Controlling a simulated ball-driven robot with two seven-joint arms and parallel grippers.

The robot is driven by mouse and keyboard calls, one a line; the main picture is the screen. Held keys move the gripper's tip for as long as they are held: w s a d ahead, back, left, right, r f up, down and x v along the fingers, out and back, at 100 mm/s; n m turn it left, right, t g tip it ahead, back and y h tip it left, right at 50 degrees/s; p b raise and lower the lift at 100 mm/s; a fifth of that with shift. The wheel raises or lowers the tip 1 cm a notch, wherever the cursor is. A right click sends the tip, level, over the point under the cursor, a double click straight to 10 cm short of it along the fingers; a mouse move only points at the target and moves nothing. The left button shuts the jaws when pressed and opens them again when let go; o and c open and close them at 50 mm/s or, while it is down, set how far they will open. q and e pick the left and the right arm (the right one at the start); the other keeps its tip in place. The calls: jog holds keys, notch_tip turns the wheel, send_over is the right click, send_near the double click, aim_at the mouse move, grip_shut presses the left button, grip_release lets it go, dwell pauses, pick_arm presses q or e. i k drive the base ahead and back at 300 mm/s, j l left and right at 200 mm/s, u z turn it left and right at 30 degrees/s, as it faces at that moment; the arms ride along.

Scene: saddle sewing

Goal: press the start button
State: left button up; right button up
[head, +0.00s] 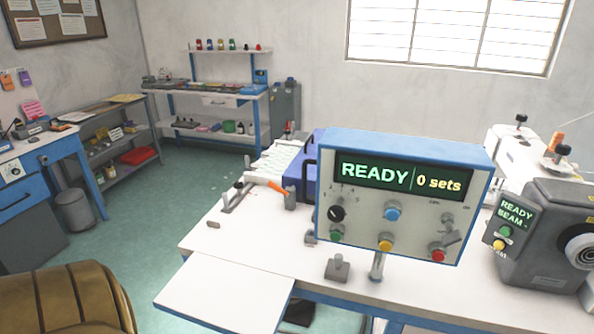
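A blue-framed control box (404,197) stands on a post above the white worktable. Its display (402,178) reads "READY" and "0 sets". Its front has a black knob (336,213), a green button (335,236), a blue button (392,213), a yellow button (385,245), a red button (438,255) and a small switch at the right. The labels are too small to read, so I cannot tell which is the start button. Neither of my grippers is in view.
A grey machine (550,225) at the right has a "READY BEAM" display and its own green button (505,231). A white sewing machine (512,150) stands behind. The worktable (230,235) is mostly bare at front left. A brown padded seat (65,300) is at lower left.

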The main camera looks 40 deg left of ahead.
aim_at(335, 236)
jog(key=j+u, duration=0.4)
jog(key=j, duration=1.15)
